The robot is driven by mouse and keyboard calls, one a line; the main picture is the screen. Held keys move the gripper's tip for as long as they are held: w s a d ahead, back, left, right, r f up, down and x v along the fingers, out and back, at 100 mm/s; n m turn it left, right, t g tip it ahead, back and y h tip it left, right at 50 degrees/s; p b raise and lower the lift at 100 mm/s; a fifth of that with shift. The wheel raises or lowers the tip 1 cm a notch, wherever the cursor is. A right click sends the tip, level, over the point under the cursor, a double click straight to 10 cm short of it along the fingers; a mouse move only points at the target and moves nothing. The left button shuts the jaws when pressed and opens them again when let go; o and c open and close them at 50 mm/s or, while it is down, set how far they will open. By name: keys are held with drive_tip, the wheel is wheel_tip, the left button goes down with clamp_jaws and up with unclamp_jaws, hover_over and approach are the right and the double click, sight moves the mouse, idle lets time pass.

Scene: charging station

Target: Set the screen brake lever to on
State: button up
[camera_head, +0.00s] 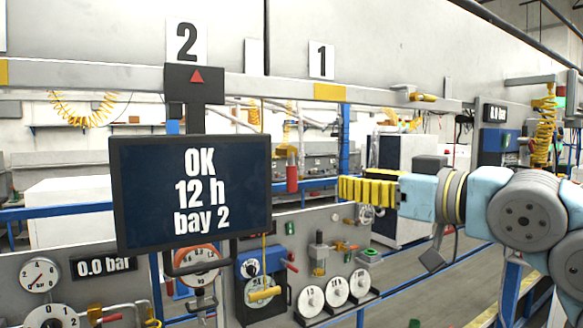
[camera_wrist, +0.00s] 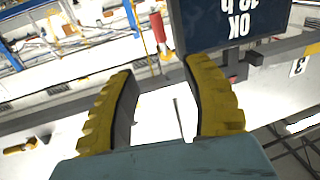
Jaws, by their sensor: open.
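The screen (camera_head: 192,192) hangs from the overhead rail under a dark carriage block (camera_head: 194,84) with a red triangle. It reads "OK 12 h bay 2". I cannot make out its brake lever for sure. A dark handle bar shows below the screen. My gripper (camera_head: 341,190) is right of the screen, pointing left, apart from it. In the wrist view the yellow fingers (camera_wrist: 159,66) are spread with nothing between them. There the screen (camera_wrist: 240,22) appears upside down at the top right, with a small red part near its mount.
The rail (camera_head: 130,74) runs across above. A red cylinder (camera_head: 292,172) hangs between the screen and my gripper; it also shows in the wrist view (camera_wrist: 158,28). A grey panel with gauges, valves and round dials (camera_head: 336,288) stands below. A blue post (camera_head: 345,140) stands behind.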

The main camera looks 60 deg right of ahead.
sight(295, 173)
drive_tip(key=p+x, duration=0.4)
drive_tip(key=x, duration=1.1)
drive_tip(key=shift+w, duration=0.25)
clamp_jaws()
